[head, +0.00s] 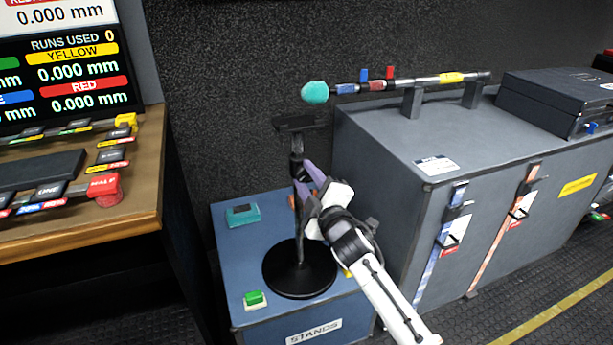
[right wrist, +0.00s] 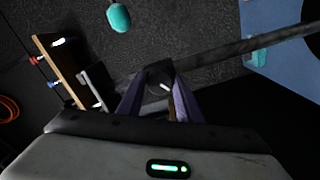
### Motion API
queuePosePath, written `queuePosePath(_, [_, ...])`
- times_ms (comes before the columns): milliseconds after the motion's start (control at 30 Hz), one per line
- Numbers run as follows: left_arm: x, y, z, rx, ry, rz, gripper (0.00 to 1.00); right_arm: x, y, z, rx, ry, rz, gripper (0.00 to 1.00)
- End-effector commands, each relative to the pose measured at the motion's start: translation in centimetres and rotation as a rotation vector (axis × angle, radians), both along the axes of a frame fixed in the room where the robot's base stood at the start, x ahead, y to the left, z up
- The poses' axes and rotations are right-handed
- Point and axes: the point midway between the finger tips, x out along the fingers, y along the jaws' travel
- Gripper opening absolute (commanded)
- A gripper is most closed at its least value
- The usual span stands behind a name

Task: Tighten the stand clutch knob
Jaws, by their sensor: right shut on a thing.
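A black stand (head: 300,235) with a round base stands upright on the blue STANDS case; a short dark crosspiece tops its post. My right gripper (head: 304,182) reaches in from the lower right at the upper part of the post. In the right wrist view its purple fingers (right wrist: 160,92) are shut on the dark round clutch knob (right wrist: 159,75), one on each side, with the post running behind it. The knob's turn cannot be read. In the head view the gripper covers the knob. My left gripper is not in view.
The blue STANDS case (head: 235,275) carries a teal block (head: 242,214) and a green button (head: 254,299). A grey cabinet (head: 385,165) stands close on the right, with a boom pole with a teal tip (head: 315,92) on top. A wooden desk (head: 140,190) is at left.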

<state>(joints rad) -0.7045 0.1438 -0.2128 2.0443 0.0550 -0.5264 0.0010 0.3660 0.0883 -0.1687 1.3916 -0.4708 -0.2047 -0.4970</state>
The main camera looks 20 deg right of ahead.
Motion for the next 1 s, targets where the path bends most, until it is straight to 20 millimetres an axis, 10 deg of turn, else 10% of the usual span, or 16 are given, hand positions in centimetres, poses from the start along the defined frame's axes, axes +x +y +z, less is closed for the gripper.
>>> queuePosePath(1000, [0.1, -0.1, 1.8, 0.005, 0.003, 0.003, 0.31, 0.0, 0.0, -0.1, 0.601, 0.023, -0.001, 0.1])
